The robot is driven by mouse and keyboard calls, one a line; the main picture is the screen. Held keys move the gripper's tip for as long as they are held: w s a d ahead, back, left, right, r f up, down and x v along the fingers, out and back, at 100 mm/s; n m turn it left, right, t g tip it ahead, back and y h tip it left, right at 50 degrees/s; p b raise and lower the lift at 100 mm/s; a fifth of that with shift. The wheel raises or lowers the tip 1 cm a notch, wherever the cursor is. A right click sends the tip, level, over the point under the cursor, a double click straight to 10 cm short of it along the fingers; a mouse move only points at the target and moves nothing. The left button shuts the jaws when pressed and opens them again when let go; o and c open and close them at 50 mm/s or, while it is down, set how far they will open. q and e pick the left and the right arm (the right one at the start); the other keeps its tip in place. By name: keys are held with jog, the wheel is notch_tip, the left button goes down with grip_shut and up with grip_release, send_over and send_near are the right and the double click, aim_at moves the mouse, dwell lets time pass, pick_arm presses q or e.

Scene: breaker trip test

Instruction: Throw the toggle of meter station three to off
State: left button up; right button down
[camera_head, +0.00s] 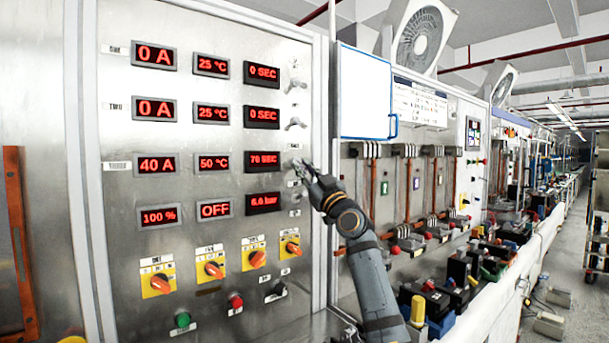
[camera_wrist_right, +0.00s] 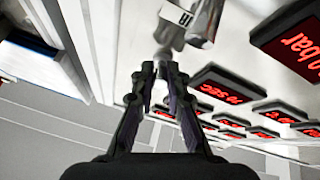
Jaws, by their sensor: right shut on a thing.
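The meter panel (camera_head: 232,40) stands at the left with rows of red displays. The third row reads 40 A (camera_head: 157,165), 50 °C and 70 SEC (camera_head: 263,160). My right gripper (camera_head: 301,170) is at the right end of this row, shut on the toggle of meter station three. The fingers hide most of that toggle in the head view. In the right wrist view, the gripper (camera_wrist_right: 163,72) has its fingertips on the toggle's metal tip (camera_wrist_right: 163,56). The lever's exact tilt cannot be told. My left gripper is not in view.
Toggles for station one (camera_head: 296,86) and station two (camera_head: 295,124) sit above. Orange rotary knobs (camera_head: 212,269) and a red button (camera_head: 236,301) are below. A blue-framed cabinet (camera_head: 365,92) and a cluttered bench stand to the right.

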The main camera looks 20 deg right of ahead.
jog(key=c, duration=1.3)
grip_release()
jog(key=shift+c, duration=0.2)
jog(key=v, duration=1.2)
jog(key=shift+f, duration=0.1)
